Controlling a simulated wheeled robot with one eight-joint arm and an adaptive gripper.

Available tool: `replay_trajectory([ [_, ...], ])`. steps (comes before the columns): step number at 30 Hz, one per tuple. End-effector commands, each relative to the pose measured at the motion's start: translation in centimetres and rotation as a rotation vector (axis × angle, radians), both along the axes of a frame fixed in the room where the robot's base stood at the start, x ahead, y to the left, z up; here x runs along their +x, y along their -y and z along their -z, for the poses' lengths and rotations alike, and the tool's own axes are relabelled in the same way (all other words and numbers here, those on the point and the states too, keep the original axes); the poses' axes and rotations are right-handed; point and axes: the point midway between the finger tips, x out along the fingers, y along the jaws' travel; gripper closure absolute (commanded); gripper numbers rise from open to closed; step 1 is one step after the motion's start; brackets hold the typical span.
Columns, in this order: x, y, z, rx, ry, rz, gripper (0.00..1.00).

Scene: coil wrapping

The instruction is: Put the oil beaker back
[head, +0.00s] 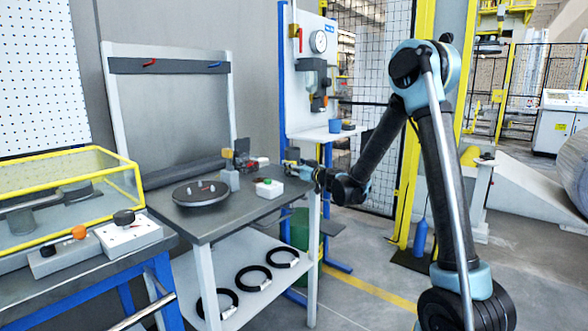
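A small blue cup (335,126), which may be the oil beaker, stands upright on the white shelf (312,135) of the blue-framed gauge station. A small dark round item (348,126) is next to it. My gripper (290,164) points left at the right edge of the grey-topped table, below and left of the cup and apart from it. The gripper is small and dark in this view. I cannot tell whether its fingers are open or shut, or whether they hold anything.
A yellow-framed clear cover (70,195) stands left. Mesh fencing stands behind my arm.

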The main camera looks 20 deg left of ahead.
Motion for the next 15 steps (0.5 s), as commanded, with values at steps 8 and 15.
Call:
replay_trajectory([
  [8,-0.03,0.00,0.16,0.000,0.000,0.000,0.42],
  [15,-0.04,-0.01,0.14,0.000,0.000,0.000,0.27],
])
